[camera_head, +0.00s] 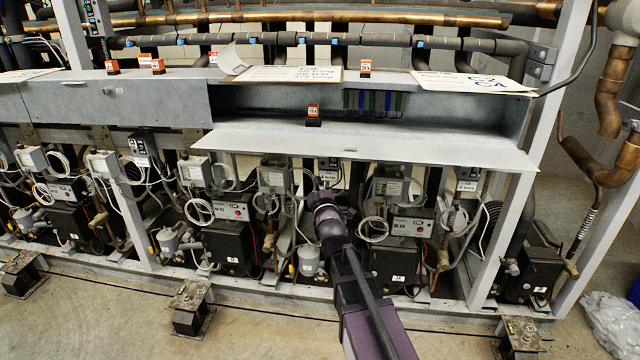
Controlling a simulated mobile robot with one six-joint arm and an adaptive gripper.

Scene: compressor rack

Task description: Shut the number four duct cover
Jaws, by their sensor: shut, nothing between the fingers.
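The open duct cover (370,145) is a long light-grey panel. It hangs out from the front of the right-hand duct section and lies nearly flat, tilted towards me. Behind it the duct (440,105) is open, with green and blue wires (372,101) inside. A small black block with an orange label (313,112) stands at the cover's inner edge; its number is too small to read surely. My gripper (319,190) is below the cover's front edge, near its middle, among cables. It looks shut and empty, and its fingertips are hard to make out. I cannot tell whether it touches anything.
To the left, another duct cover (155,102) is closed. Cards (285,74) and papers (470,82) lie on the duct top. Compressors, control boxes and looped cables crowd the space below. A white upright post (530,150) stands at the right end. The floor in front is partly clear.

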